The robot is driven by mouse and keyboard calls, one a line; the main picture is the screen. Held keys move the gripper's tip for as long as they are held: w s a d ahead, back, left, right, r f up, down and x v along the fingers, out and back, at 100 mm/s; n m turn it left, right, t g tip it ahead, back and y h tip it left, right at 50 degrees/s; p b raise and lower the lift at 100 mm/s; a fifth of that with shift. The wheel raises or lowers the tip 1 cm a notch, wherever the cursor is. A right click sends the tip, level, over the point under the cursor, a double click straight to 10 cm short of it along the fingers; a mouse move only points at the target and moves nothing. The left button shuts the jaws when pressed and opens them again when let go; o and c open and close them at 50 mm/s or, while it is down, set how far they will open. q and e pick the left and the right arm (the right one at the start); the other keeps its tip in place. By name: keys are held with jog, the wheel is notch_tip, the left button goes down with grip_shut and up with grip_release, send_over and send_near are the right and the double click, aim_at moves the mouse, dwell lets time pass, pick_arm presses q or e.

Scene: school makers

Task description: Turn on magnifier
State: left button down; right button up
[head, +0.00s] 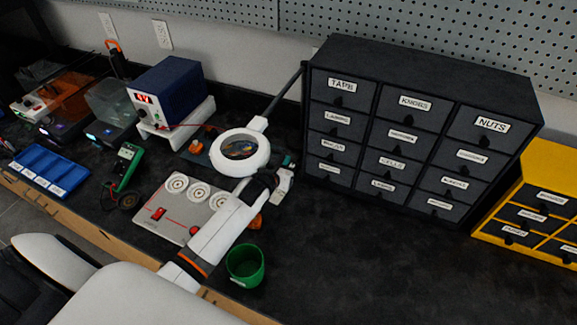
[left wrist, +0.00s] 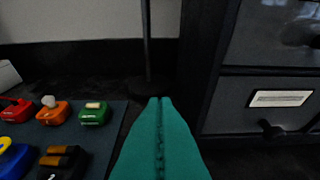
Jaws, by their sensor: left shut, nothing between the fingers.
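The magnifier (head: 240,133) has a white ring head around a round lens, on a dark slanting arm (head: 283,95) that rises beside the drawer cabinet. My left gripper (head: 289,160) is just right of the ring, near the cabinet's left side; my forearm and wrist hide part of the space below the ring. In the left wrist view its teal fingers (left wrist: 160,103) are pressed together and empty. Ahead of them a thin dark pole (left wrist: 146,45) stands on a dark base (left wrist: 150,87), apparently the magnifier's stand. I cannot make out a switch or a lit lamp. My right gripper is out of view.
A dark cabinet of labelled drawers (head: 390,135) stands close right of the gripper. A grey panel with white dials (head: 165,212) and a green cup (head: 245,265) are near my forearm. A blue power supply (head: 168,85) stands behind. The bench is clear at front right.

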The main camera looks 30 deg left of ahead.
aim_at(293, 164)
pick_arm(q)
jog(key=x, duration=0.4)
jog(key=shift+a+f, duration=0.1)
jog(key=shift+f, duration=0.3)
notch_tip(293, 164, down, 2)
jog(key=shift+s+f, duration=0.1)
jog(key=shift+s, duration=0.05)
jog(key=shift+s+f, duration=0.1)
jog(key=shift+f, duration=0.45)
jog(key=shift+s+f, duration=0.2)
jog(key=shift+f, duration=0.3)
